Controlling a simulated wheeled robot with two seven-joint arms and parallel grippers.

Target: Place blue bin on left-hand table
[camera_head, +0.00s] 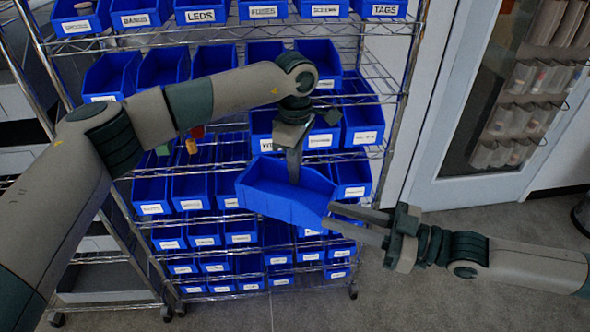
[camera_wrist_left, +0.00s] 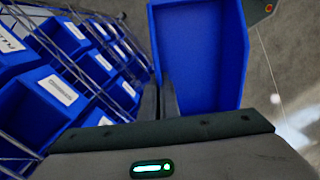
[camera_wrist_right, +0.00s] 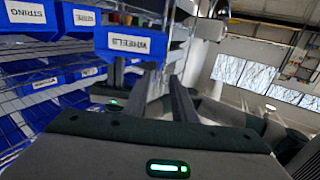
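The blue bin (camera_head: 275,200) is held off the shelves, in front of the rack, tilted with its open top showing. My left gripper (camera_head: 293,178) reaches down onto the bin from above and appears shut on one of its walls. The bin fills the middle of the left wrist view (camera_wrist_left: 200,60). My right gripper (camera_head: 333,214) is at the bin's right end with its fingers apart. In the right wrist view the bin (camera_wrist_right: 130,40) shows a WHEELS label, above and beyond the spread fingers (camera_wrist_right: 162,82); nothing is clearly between them. No left-hand table can be made out.
A wire rack (camera_head: 225,32) with several rows of labelled blue bins stands right behind the held bin. A grey cart (camera_head: 105,285) is at the lower left. A glass-panelled door (camera_head: 500,110) is at the right. Grey floor (camera_head: 440,300) is open at the lower right.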

